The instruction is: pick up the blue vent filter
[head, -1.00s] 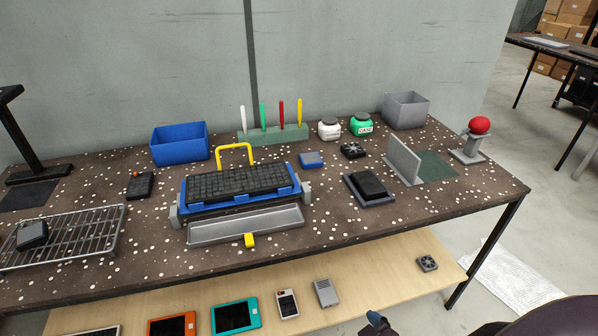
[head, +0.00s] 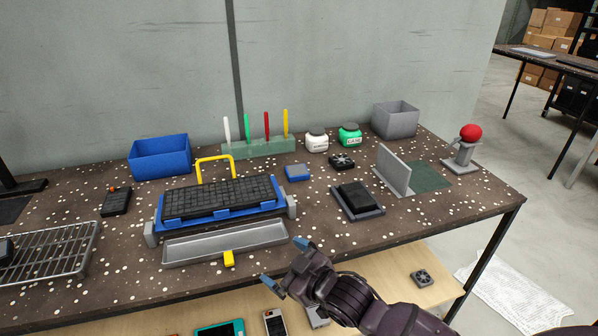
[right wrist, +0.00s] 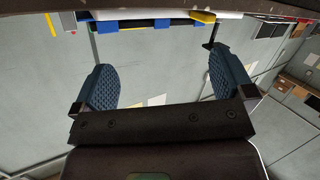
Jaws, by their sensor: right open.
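The blue vent filter (head: 297,173) appears to be the small blue block with a grey top, lying flat on the speckled table behind the keyboard's right end. My right gripper (head: 285,262) is open and empty, in front of the table's front edge, near the right end of the grey tray. It is well short of the filter. In the right wrist view its two blue padded fingers (right wrist: 162,88) stand wide apart with nothing between them. The filter cannot be made out there. My left gripper is not in view.
The keyboard in its blue frame (head: 165,209), with a yellow handle (head: 234,168), and the grey tray (head: 225,246) lie left of the filter. A black fan (head: 342,161) and a black box on a dark plate (head: 372,210) lie to its right.

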